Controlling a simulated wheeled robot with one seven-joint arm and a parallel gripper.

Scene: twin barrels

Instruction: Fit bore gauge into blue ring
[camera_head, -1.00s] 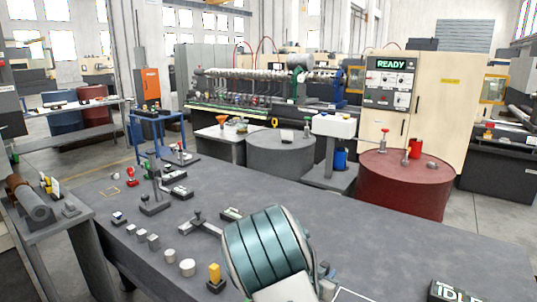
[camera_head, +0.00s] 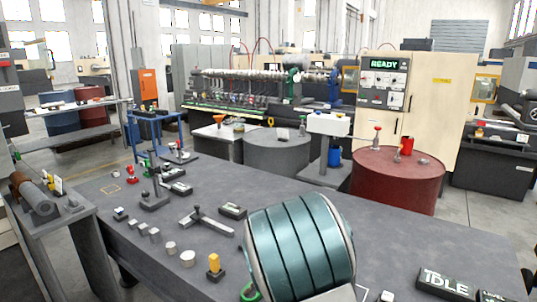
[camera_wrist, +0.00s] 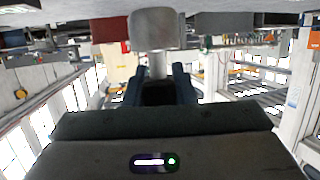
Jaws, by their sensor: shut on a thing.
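In the wrist view my gripper (camera_wrist: 158,78) is shut on a pale grey part with a broad blocky end (camera_wrist: 156,28). This looks like the bore gauge, but its lower part is hidden between the dark fingers. It is held clear of any surface that I can make out. In the head view my teal arm link hides the gripper and the held part. A blue upright part (camera_head: 337,87) at the right end of the machine at the back may be the blue ring. Its opening is too small to tell.
The grey bench (camera_head: 390,240) carries several small blocks and tools, with an IDLE sign (camera_head: 446,283) at right. Behind stand a red barrel (camera_head: 398,185) with small items on top, a grey barrel (camera_head: 276,155) and a cabinet marked READY (camera_head: 384,64). Bench middle right is clear.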

